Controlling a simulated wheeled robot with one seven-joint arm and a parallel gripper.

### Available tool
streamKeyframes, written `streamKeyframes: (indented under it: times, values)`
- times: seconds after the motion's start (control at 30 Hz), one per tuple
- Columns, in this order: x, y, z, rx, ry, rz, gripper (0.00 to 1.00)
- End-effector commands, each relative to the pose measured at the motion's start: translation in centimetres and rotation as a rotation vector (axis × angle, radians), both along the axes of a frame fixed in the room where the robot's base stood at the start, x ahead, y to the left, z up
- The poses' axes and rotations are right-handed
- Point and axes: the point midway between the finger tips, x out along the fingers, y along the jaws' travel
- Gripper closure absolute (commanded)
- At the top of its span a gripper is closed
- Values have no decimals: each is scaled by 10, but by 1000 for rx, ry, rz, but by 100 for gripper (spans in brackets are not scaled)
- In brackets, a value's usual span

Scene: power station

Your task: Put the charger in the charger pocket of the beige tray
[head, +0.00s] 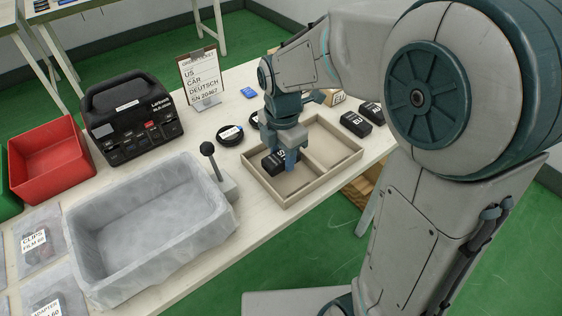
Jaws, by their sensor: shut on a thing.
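The beige tray (320,180) lies on the table below my arm, with a divider between its compartments. My gripper (283,162) points down over the tray's left part. It is shut on a black block with a white label, which looks like the charger (271,165). The charger is at the left compartment, low near its floor. I cannot tell whether it touches the floor. The fingers hide part of it. The right compartment looks empty.
Black labelled blocks (355,124) stand right of the tray. Black coils (230,135) and a sign (199,78) are behind it. A grey bin (150,230), a black power station (131,118) and a red bin (50,160) fill the left. A small lever (208,149) stands between grey bin and tray.

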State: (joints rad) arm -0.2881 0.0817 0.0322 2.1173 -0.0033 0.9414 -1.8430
Motion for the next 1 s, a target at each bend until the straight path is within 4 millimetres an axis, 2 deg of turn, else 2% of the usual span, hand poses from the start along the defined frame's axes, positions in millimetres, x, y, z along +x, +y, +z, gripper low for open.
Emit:
streamKeyframes:
  times: [0.03, 0.13, 0.53, 0.57, 0.6, 0.63, 0.87, 1.0]
  values:
    - [-1, 0, -11, -1, 4, 1, 88]
    - [0, 0, -25, -1, 3, 1, 88]
    - [0, -1, -31, -1, 1, 0, 88]
    - [0, -1, -30, -1, 1, 0, 54]
    - [0, -1, -30, -1, 1, 0, 43]
    - [0, -1, -30, -1, 1, 0, 38]
    - [0, -1, -29, -1, 1, -1, 38]
    - [1, -1, -23, 0, 0, -1, 38]
